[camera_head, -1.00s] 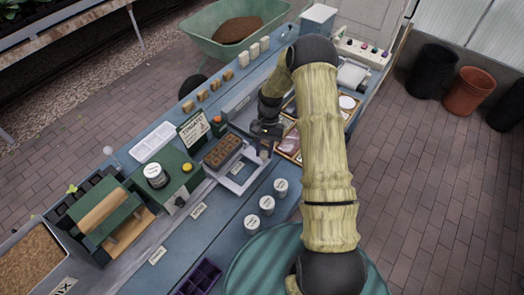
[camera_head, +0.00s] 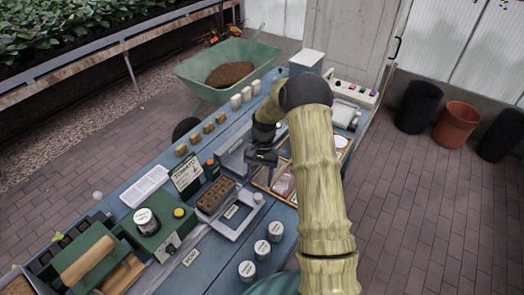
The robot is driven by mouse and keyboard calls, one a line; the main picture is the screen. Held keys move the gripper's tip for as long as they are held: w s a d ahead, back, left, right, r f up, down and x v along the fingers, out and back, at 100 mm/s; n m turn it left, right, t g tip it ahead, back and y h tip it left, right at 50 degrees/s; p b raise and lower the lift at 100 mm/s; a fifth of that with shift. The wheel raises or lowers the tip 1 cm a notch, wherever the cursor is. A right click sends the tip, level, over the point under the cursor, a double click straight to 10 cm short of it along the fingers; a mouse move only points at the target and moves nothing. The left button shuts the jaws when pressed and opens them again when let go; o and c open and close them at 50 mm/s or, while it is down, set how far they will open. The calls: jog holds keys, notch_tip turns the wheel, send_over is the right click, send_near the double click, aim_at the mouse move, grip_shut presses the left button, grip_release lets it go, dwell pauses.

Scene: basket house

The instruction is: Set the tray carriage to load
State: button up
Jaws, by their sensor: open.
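The tray carriage is a pale grey frame (camera_head: 238,222) on the blue bench, with a small label and a pale round knob (camera_head: 258,198) at its right corner. A brown seed tray (camera_head: 216,194) with rows of holes lies at its left side. My gripper (camera_head: 260,178) is open and empty, fingers pointing down, above and beyond the knob and apart from it in the picture. The grey rail (camera_head: 180,250) runs from the carriage toward the lower left, past a label that seems to read SOW (camera_head: 190,258). My arm hides part of the bench on the right.
A green machine (camera_head: 152,226) with a white jar (camera_head: 146,221) on top stands left of the carriage. Several white pots (camera_head: 262,250) stand in front of it. A green sign (camera_head: 186,174) stands behind. A wooden tray (camera_head: 284,185) lies to the right.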

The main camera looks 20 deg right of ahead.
jog(key=b+v, duration=0.1)
jog(key=v, duration=1)
jog(key=shift+w+r, duration=0.15)
jog(key=shift+r, duration=0.1)
jog(key=s+a+r+n+t+h, duration=0.1)
jog(key=s+a+n+t, duration=0.1)
jog(key=s, duration=1)
jog(key=s+a+r+n+t+h, duration=0.1)
jog(key=s+a+r+n+t, duration=0.1)
jog(key=s, duration=1)
jog(key=shift+a+r+n+t, duration=0.25)
jog(key=shift+a+n+t, duration=0.15)
jog(key=shift+n+t, duration=0.65)
